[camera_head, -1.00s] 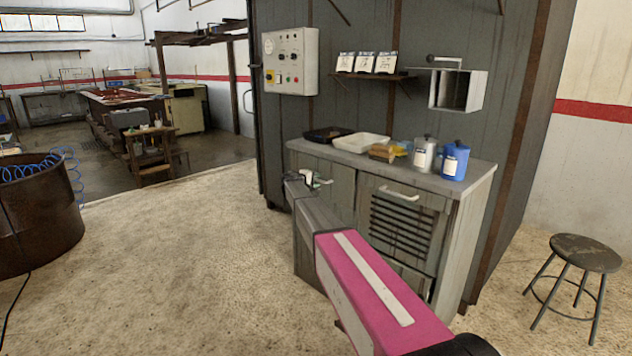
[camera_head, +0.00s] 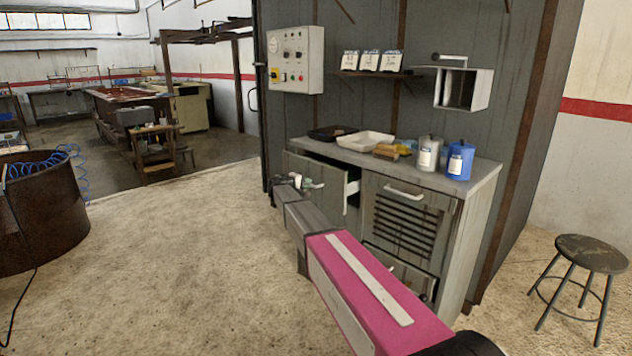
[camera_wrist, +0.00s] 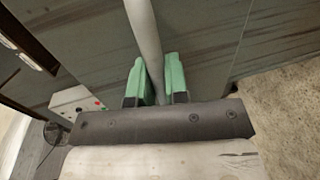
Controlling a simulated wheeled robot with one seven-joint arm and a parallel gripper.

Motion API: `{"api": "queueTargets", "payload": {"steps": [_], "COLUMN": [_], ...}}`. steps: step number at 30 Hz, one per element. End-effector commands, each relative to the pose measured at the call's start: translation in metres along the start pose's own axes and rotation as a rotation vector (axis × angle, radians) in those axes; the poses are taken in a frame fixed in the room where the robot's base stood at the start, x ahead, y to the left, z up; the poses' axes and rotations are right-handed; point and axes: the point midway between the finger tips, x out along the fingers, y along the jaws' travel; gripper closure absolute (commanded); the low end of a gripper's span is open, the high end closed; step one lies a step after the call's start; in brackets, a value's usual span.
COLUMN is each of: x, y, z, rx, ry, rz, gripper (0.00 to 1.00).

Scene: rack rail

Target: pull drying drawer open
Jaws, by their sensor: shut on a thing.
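The drawer (camera_head: 326,169) is at the upper left of the grey cabinet. Its front stands out from the cabinet, and its pale side wall (camera_head: 352,188) shows, so it is partly open. Its light bar handle (camera_head: 316,186) is on the front, partly hidden by my gripper (camera_head: 299,181). In the wrist view, the green fingers of my gripper (camera_wrist: 154,80) are shut on the grey handle bar (camera_wrist: 144,30), one on each side. The drawer's inside is not visible.
The cabinet top (camera_head: 462,187) carries a black tray (camera_head: 330,133), a white tray (camera_head: 365,141), a white can (camera_head: 428,154) and a blue can (camera_head: 459,162). A louvred door (camera_head: 408,220) is on the right. A stool (camera_head: 590,253) stands at right.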

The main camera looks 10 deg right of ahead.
Motion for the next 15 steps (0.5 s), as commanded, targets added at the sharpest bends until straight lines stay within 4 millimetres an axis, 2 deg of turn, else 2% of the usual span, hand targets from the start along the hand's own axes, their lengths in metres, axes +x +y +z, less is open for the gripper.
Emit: {"api": "queueTargets", "payload": {"steps": [1, 3, 15], "x": [-0.018, -0.037, -0.138], "y": [-0.004, -0.008, -0.028], "z": [0.002, 0.002, 0.001], "rx": [0.000, 0.000, 0.000], "ry": [0.003, 0.004, 0.002], "rz": [-0.001, -0.001, 0.000], "gripper": [1.00, 1.00, 1.00]}}
